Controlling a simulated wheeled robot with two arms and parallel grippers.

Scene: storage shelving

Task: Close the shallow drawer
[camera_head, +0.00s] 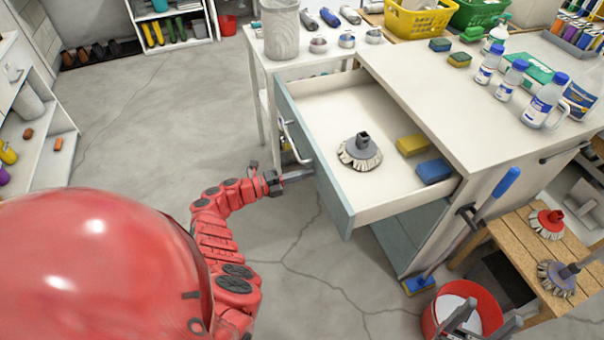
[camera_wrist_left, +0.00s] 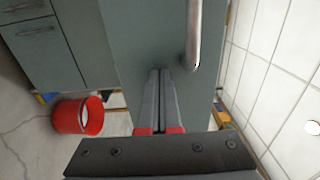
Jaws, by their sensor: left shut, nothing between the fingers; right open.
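The shallow drawer (camera_head: 335,196) stands pulled out of the white-topped cabinet (camera_head: 440,98), with its grey-green front facing left. Its metal handle (camera_head: 293,140) also shows in the left wrist view (camera_wrist_left: 195,35). Inside lie a round brush head (camera_head: 360,152), a yellow sponge (camera_head: 411,145) and a blue sponge (camera_head: 434,171). My left gripper (camera_head: 309,173) is shut and empty, its tips at the drawer front beside the handle's near end; I cannot tell whether they touch. In the left wrist view its closed fingers (camera_wrist_left: 159,72) point at the panel. My right gripper (camera_head: 480,319) is open at the bottom right.
A red bucket (camera_head: 430,322) stands on the floor near my right gripper. A wooden stool (camera_head: 512,235) with brush heads stands to the right. Bottles (camera_head: 541,103) and sponges stand on the cabinet top. The floor left of the drawer is clear.

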